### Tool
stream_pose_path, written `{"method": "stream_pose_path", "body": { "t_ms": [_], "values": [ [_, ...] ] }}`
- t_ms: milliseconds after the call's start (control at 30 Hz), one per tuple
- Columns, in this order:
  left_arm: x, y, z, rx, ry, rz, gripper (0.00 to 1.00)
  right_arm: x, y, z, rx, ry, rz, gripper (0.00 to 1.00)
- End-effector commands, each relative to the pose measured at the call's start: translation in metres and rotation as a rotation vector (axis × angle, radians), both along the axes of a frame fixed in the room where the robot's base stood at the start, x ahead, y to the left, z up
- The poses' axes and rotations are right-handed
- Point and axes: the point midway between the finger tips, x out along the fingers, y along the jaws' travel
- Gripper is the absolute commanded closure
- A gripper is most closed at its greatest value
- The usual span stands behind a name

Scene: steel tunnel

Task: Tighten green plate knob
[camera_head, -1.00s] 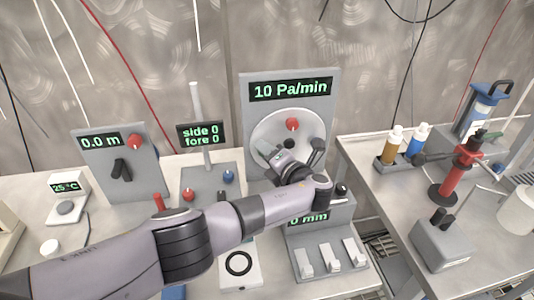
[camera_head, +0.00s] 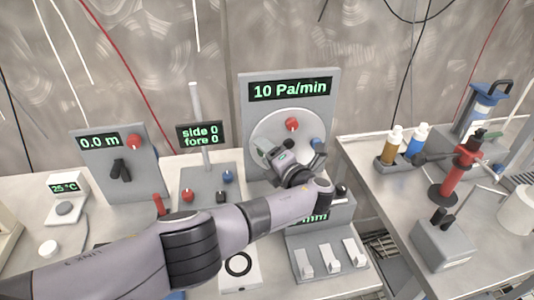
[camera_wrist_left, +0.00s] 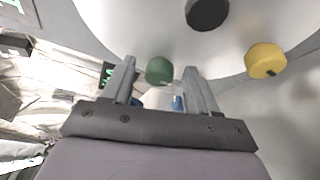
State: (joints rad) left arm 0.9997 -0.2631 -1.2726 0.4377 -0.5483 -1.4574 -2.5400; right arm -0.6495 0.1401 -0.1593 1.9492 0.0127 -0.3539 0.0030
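The round grey plate (camera_head: 270,127) stands upright under the "10 Pa/min" display (camera_head: 290,90). A red knob (camera_head: 292,124) and a blue knob (camera_head: 317,143) show on it. The green knob (camera_wrist_left: 159,71) shows in the left wrist view, between the fingertips of my left gripper (camera_wrist_left: 160,65). Gaps show on both sides of it, so the fingers are open and not clamped on it. A black knob (camera_wrist_left: 207,12) and a yellow knob (camera_wrist_left: 266,60) are also on the plate. In the head view my left gripper (camera_head: 272,152) is in front of the plate and hides the green knob. My right gripper is not in view.
Below my wrist is a box with white switches (camera_head: 328,260). To the left stand the "side 0 fore 0" display (camera_head: 200,135) and the "0.0 m" panel (camera_head: 110,165). On the right bench are bottles (camera_head: 393,145) and a red stand (camera_head: 459,170).

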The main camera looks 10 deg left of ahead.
Motion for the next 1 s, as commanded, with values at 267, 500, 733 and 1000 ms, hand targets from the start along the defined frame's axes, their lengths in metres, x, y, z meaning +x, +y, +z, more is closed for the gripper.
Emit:
{"method": "stream_pose_path", "body": {
  "t_ms": [267, 500, 733, 1000],
  "values": [
    [-0.002, -0.002, 0.001, 0.000, 0.000, 0.000, 0.41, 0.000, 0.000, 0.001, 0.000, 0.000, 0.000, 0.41],
    [-0.022, -0.022, 0.003, -0.002, 0.000, -0.002, 0.41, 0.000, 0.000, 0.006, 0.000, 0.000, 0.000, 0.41],
    [-0.043, -0.042, 0.007, -0.001, 0.000, -0.001, 0.41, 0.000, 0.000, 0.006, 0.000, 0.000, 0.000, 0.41],
    [-0.051, -0.050, 0.009, 0.000, 0.000, 0.000, 0.41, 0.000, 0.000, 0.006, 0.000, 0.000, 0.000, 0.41]
  ]
}}
